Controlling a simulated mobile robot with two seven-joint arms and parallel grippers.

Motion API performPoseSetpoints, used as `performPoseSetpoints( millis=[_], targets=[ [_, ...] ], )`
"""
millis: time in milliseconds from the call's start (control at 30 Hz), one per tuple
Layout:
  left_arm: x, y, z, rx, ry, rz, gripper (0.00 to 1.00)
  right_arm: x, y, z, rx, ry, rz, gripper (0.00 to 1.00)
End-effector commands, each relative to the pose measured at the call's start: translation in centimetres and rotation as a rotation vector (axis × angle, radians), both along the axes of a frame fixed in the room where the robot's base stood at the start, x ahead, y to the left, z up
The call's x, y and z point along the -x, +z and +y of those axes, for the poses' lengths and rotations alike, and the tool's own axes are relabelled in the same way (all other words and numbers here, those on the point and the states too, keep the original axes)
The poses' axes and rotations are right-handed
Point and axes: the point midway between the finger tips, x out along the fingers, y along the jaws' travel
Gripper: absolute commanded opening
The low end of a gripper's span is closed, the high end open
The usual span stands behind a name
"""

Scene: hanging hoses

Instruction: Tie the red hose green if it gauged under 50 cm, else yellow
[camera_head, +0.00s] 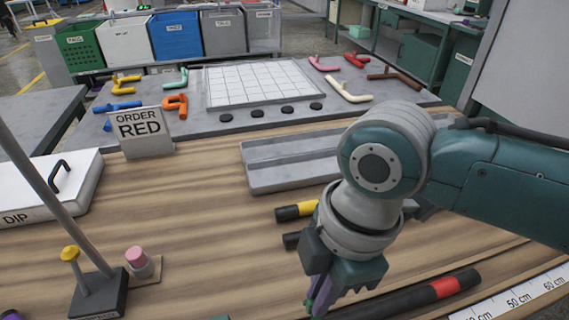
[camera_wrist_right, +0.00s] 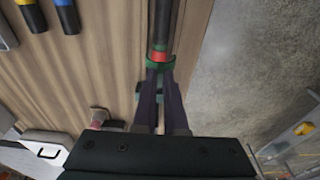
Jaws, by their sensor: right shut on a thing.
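The red hose (camera_head: 408,301) is a black hose with a red band, lying along the near right of the bench. My left gripper is not in view.
An "ORDER RED" sign (camera_head: 140,134) stands at the bench's back left. A yellow-banded hose (camera_head: 296,211) lies behind my right gripper, near a grey tray (camera_head: 262,182). A ruler (camera_head: 525,296) lies at the front right. A post stand (camera_head: 98,297) and DIP box (camera_head: 78,190) are left.

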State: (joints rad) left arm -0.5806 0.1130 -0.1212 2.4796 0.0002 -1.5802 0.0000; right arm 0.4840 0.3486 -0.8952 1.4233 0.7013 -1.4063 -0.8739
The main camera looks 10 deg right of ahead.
Motion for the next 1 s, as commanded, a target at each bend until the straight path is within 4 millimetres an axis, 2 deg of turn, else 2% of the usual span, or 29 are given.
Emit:
performPoseSetpoints(
  millis=[533,1000],
  targets=[
    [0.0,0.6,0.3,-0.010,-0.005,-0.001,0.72,0.0,0.1,-0.1,0.002,0.002,0.001,0.00],
    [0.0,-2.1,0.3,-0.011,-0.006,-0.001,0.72,0.0,-3.1,-0.1,0.001,0.002,0.000,0.00]
  ],
)
